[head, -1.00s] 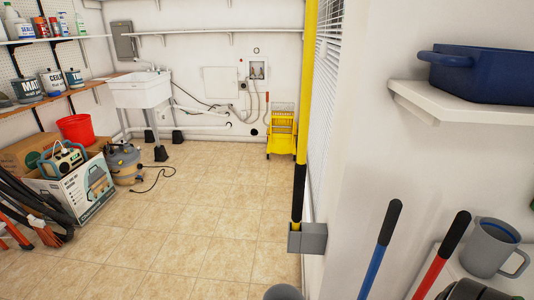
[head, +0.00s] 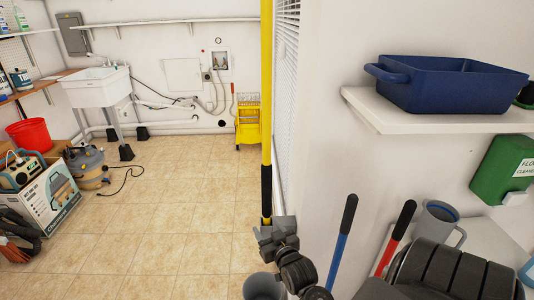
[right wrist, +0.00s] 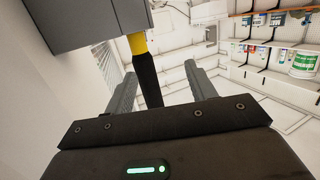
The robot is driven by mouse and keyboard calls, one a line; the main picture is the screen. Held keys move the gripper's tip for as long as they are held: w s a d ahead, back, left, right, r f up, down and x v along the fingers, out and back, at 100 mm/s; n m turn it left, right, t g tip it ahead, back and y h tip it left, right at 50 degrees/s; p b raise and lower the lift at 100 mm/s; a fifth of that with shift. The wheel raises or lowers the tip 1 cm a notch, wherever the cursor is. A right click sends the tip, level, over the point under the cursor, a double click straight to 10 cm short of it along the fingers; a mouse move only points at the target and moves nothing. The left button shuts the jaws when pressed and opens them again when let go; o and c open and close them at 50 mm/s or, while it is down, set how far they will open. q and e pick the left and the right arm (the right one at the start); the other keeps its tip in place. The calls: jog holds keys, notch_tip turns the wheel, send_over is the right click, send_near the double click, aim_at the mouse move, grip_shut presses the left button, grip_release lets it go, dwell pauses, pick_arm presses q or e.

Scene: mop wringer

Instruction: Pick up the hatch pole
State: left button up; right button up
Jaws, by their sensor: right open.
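The hatch pole (head: 266,110) is a long yellow pole with a black grip near its foot, upright beside the wall corner in the head view. Its foot is at a grey wall holder (head: 284,222). My right gripper (head: 272,238) is at the holder, low on the pole, and partly covers it. In the right wrist view, the open fingers (right wrist: 160,70) appear on either side of the pole's black grip (right wrist: 148,78). The grey holder (right wrist: 85,22) is close at upper left. I cannot tell whether the fingers touch the pole. My left gripper is out of view.
A blue-handled tool (head: 341,240) and a red-handled tool (head: 396,238) stand right of my arm. A shelf (head: 400,118) with a blue tub (head: 450,85) juts out above. The tiled floor to the left is open.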

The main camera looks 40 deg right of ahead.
jog(key=t+h, duration=0.1)
jog(key=h, duration=0.1)
send_near(268, 194)
jog(key=x, duration=0.3)
jog(key=shift+m, duration=0.4)
jog(key=p+x, duration=0.1)
jog(key=x, duration=0.4)
jog(key=shift+w+d+f+p, duration=0.15)
jog(key=shift+w+p, duration=0.1)
jog(key=shift+p, duration=0.05)
jog(key=shift+w+d+p, duration=0.15)
jog(key=shift+w+p, duration=0.15)
jog(key=shift+w, duration=0.05)
jog(key=p+x, duration=0.1)
jog(key=x, duration=0.3)
jog(key=shift+w+d, duration=0.1)
jog(key=shift+w, duration=0.1)
jog(key=c, duration=1.2)
